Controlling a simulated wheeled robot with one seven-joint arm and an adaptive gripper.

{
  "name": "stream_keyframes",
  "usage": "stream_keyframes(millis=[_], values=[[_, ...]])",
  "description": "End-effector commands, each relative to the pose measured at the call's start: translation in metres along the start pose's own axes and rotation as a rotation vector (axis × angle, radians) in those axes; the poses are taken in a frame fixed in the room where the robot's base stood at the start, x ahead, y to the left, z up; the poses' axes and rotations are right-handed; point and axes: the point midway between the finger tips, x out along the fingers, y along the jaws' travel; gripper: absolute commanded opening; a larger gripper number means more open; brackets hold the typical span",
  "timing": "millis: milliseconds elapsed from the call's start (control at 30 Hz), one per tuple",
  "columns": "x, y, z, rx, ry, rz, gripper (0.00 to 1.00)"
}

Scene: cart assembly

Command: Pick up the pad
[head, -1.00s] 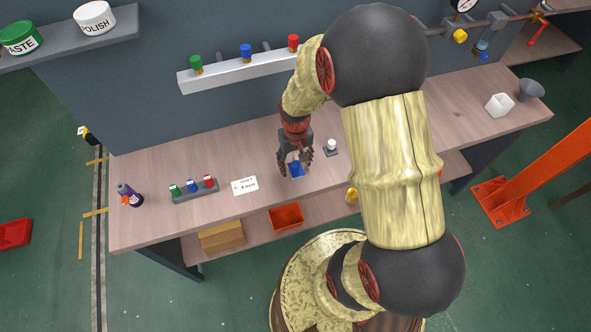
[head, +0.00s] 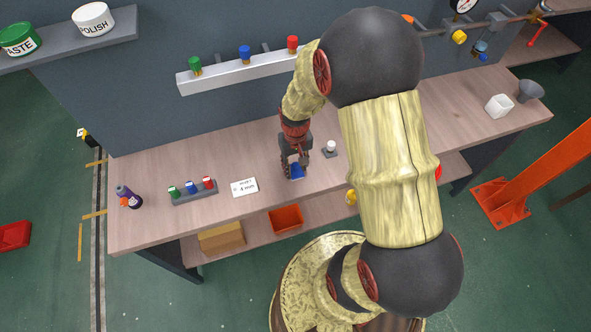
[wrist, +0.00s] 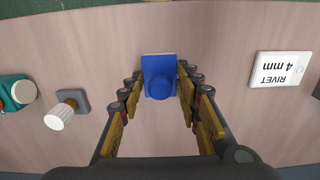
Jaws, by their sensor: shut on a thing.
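The pad is a blue block with a round blue knob, seen in the wrist view (wrist: 159,66) between the fingertips and in the head view (head: 297,172) on the workbench's front half. My gripper (head: 294,168) points down at the bench and is shut on the pad. In the wrist view my gripper (wrist: 159,84) has one finger on each side of the blue knob. The pad appears to be at the bench surface; I cannot tell whether it is lifted at all.
A white knob on a grey base (head: 331,149) stands close to the right of my gripper. A white card reading "4 mm" (head: 244,187) lies to the left, beyond it a rack of colored pieces (head: 194,191). An orange bin (head: 286,218) sits on the lower shelf.

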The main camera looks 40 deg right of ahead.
Motion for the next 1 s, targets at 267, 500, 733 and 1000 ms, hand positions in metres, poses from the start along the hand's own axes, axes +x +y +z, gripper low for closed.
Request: stream_keyframes(millis=[267, 500, 733, 1000], values=[[0.0, 0.0, 0.0, 0.0, 0.0, 0.0, 0.04], [-0.005, 0.0, -0.001, 0.0, 0.001, 0.0, 0.04], [-0.033, 0.0, -0.001, 0.0, 0.003, 0.0, 0.04], [-0.088, 0.028, 0.035, 0.005, 0.005, 0.0, 0.04]])
